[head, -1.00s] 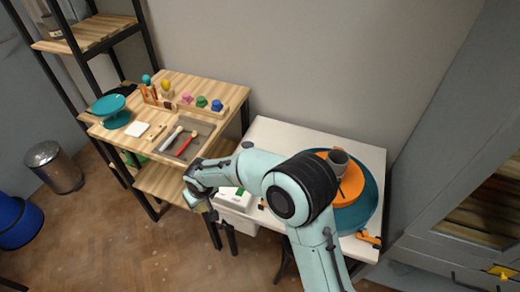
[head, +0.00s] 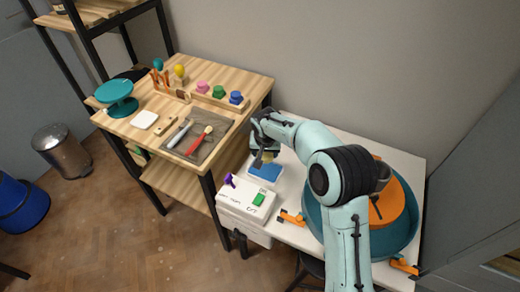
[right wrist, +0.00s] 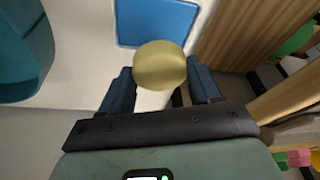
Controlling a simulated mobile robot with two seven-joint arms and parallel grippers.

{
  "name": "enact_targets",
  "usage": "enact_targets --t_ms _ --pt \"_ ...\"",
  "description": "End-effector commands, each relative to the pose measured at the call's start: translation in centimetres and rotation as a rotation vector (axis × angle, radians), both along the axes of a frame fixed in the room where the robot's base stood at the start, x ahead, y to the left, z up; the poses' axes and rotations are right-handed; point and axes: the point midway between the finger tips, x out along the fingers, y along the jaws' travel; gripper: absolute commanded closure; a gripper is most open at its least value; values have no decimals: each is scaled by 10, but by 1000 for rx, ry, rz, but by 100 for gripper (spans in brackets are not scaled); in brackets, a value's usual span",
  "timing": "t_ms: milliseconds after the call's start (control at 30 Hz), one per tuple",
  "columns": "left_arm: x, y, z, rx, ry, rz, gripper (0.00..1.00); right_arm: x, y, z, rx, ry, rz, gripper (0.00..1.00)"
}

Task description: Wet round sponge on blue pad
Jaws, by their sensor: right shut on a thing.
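My right gripper (head: 264,158) is shut on the round sponge, a dull yellow disc (right wrist: 160,64), which sits between its two dark blue fingers. In the head view only a small yellowish part of the sponge shows beneath the gripper. The blue pad (head: 264,173) lies in a pale holder on the white table, just below the gripper. I cannot tell how high the sponge is above the pad. My left gripper is not in view.
A white box (head: 236,204) with purple and green parts stands in front of the pad. The teal wheel basin (head: 404,236) with an orange disc (head: 403,208) is to the right. A wooden table (head: 222,152) with tools is at left.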

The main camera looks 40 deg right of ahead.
Motion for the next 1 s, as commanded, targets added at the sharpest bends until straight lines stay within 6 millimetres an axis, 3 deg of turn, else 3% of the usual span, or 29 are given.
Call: enact_targets --t_ms 533,1000 --pt "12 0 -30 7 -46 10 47 0 1 -52 1 2 3 62" --pt "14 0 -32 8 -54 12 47 0 1 -57 1 1 3 62"
